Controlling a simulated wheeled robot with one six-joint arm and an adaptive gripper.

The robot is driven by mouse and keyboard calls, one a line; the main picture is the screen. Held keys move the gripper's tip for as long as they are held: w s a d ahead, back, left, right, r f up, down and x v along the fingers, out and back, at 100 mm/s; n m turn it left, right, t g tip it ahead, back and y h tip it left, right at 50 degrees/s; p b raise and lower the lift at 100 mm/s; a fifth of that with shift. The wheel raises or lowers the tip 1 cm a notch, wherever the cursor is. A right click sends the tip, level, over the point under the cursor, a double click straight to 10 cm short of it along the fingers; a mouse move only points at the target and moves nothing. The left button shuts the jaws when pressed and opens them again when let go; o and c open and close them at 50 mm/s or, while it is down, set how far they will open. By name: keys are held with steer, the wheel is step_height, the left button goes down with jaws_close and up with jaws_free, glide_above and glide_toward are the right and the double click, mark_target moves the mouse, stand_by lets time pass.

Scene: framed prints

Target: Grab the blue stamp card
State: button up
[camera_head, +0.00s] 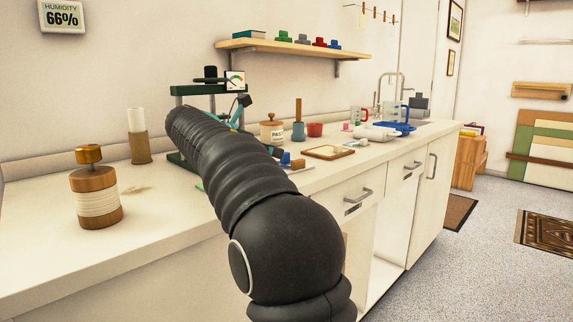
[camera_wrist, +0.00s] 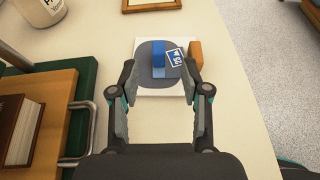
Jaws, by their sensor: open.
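The blue stamp card (camera_wrist: 176,58) is a small blue piece with a white print, tilted beside an upright blue block (camera_wrist: 158,62). Both are on a white plate (camera_wrist: 147,92) with a dark rounded patch. An orange-brown wooden block (camera_wrist: 195,54) stands at their right. My gripper (camera_wrist: 160,74) is open, with its fingers on either side of the plate in view and the blue pieces between and just beyond the tips. Nothing is held. In the head view the blue piece (camera_head: 285,158) shows past my arm, which hides part of the plate.
A green press (camera_head: 185,90) with a book (camera_wrist: 24,118) on a board stands left of my gripper. A framed piece (camera_head: 329,152) and a jar (camera_head: 272,131) are farther along the counter. A wooden spool (camera_head: 95,193) stands near. The counter's right edge is close.

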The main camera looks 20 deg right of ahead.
mark_target(289, 160)
steer(key=shift+b+x, duration=0.5)
steer(key=shift+x, duration=2.25)
steer(key=shift+w+r, duration=0.1)
steer(key=shift+r, duration=0.05)
jaws_close()
